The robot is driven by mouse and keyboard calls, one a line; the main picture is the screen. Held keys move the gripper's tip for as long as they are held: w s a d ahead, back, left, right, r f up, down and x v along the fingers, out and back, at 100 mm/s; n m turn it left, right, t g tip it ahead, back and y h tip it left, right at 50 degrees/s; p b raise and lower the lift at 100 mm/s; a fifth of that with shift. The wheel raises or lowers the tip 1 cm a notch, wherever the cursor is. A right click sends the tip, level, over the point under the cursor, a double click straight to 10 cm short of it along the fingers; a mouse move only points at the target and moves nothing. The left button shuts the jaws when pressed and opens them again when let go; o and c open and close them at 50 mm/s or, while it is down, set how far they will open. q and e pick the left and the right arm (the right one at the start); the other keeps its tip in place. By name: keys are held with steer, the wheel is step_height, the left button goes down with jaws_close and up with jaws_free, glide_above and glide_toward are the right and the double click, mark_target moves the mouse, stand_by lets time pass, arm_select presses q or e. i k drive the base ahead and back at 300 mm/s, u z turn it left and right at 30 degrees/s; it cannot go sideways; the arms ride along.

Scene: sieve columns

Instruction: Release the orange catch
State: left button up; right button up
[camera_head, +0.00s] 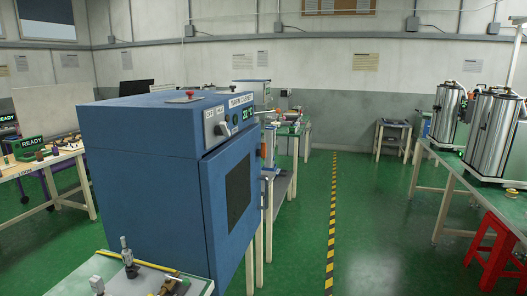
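I cannot make out an orange catch in the head view. Two shiny steel columns stand on the bench at the right: a nearer, larger one (490,137) and one farther back (444,114). Both are upright, with dark fittings on top. The nearer one hides part of what is behind it, and small details on both are too small to tell. Neither of my grippers is in view.
A large blue oven (140,165) blocks the left centre. A bench with small tools (85,285) is at the bottom left. A red stool (494,258) stands by the right bench (462,187). Green floor with a yellow-black stripe (331,215) lies clear between.

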mark_target(262, 153)
steer(key=z, duration=0.85)
steer(key=i, duration=1.1)
steer(key=z, duration=0.6)
steer(key=i, duration=1.15)
steer(key=u, duration=0.95)
steer(key=i, duration=0.6)
steer(key=u, duration=0.55)
